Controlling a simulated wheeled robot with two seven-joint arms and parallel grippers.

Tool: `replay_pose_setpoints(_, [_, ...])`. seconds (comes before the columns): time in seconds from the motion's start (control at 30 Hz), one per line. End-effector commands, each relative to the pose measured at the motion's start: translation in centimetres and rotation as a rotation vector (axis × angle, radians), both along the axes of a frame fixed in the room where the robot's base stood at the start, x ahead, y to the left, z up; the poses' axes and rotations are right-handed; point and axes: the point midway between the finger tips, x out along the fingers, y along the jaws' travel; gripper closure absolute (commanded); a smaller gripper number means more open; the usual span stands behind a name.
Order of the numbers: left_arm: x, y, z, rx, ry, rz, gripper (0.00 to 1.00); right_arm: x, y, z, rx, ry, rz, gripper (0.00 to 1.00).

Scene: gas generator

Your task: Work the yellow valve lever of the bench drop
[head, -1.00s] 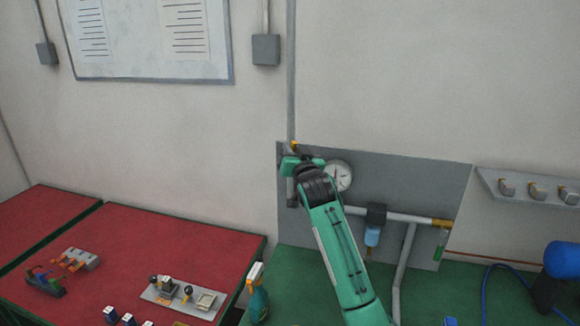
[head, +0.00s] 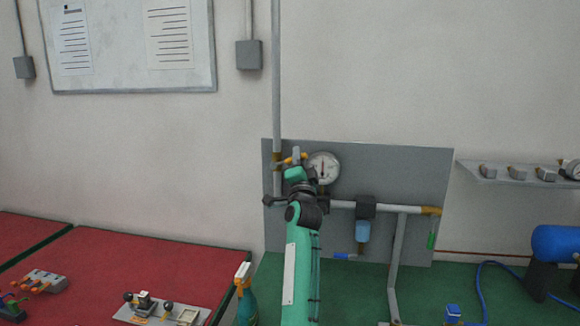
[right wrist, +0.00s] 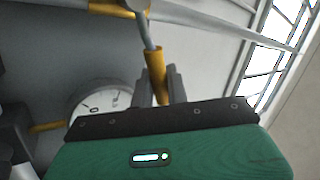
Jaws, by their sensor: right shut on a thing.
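The yellow valve lever (head: 304,155) is at the left of the grey panel, by the vertical drop pipe (head: 277,90). In the head view it sticks out sideways from the pipe, partly covered by my gripper. My right gripper (head: 296,155) is shut on the lever. In the right wrist view the lever's yellow sleeve (right wrist: 157,75) lies between my right fingers (right wrist: 168,84), with a grey stem running up from it to the valve. The sleeve's lower end is hidden behind the gripper body. My left gripper is not in view.
A round gauge (head: 323,167) sits close right of my gripper. A horizontal pipe (head: 390,208) with a blue-bowled filter (head: 362,231) crosses the grey panel (head: 415,172). A spray bottle (head: 244,298) stands near my arm.

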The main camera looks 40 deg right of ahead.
Motion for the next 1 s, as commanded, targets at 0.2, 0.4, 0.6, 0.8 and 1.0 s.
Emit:
replay_pose_setpoints(0.2, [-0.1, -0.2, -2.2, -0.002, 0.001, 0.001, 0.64, -0.2, -0.2, -1.8, 0.118, -0.135, 0.003, 1.00])
replay_pose_setpoints(0.4, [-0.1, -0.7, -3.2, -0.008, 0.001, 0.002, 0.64, -0.3, -0.3, -2.6, 0.194, -0.225, 0.002, 1.00])
replay_pose_setpoints(0.6, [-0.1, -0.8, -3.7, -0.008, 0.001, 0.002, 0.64, -0.4, -0.4, -3.0, 0.238, -0.279, 0.002, 1.00])
replay_pose_setpoints(0.8, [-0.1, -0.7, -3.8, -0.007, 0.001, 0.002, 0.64, -0.4, -0.4, -3.2, 0.256, -0.299, 0.001, 1.00])
replay_pose_setpoints(1.0, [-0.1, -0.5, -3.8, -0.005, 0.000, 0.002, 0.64, -0.4, -0.4, -3.2, 0.259, -0.302, 0.001, 1.00])
